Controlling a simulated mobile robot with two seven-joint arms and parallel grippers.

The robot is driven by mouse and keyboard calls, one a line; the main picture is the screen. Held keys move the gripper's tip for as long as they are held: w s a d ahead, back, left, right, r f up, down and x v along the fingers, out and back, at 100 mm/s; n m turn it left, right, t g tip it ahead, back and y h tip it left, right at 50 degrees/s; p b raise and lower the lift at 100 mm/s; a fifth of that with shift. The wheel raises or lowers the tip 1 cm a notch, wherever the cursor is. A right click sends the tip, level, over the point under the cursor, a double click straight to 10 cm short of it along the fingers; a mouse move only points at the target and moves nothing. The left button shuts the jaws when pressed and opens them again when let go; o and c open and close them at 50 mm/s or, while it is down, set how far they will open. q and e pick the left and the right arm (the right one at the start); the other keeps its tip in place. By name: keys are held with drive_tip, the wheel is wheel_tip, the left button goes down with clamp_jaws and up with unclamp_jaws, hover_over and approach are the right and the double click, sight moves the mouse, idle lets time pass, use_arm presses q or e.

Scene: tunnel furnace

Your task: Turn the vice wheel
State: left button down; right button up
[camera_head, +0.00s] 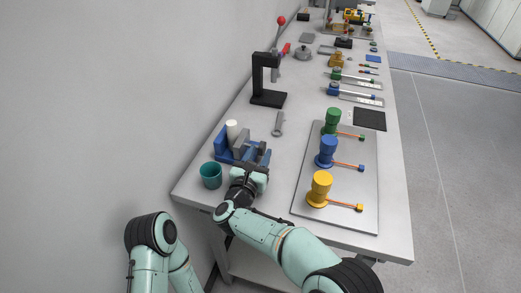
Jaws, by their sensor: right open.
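The blue vice (222,139) stands at the near left end of the long grey workbench. A white cylinder (232,127) and a grey block show between its upright parts. My right gripper (263,169) is at the vice's near right side, close to its base, with the jaws open. The gripper hides part of the vice's near side. I cannot make out the wheel clearly or tell if the gripper touches it. My left arm (150,240) is folded at the lower left, off the bench; its gripper is out of view.
A teal cup (211,175) stands just left of my right gripper. A grey plate (310,213) holds green, blue and yellow pieces with handles to the right. A wrench (279,124) and a black C-shaped stand (267,98) lie beyond. The wall is close on the left.

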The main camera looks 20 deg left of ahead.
drive_tip(key=shift+w, duration=1.05)
clamp_jaws()
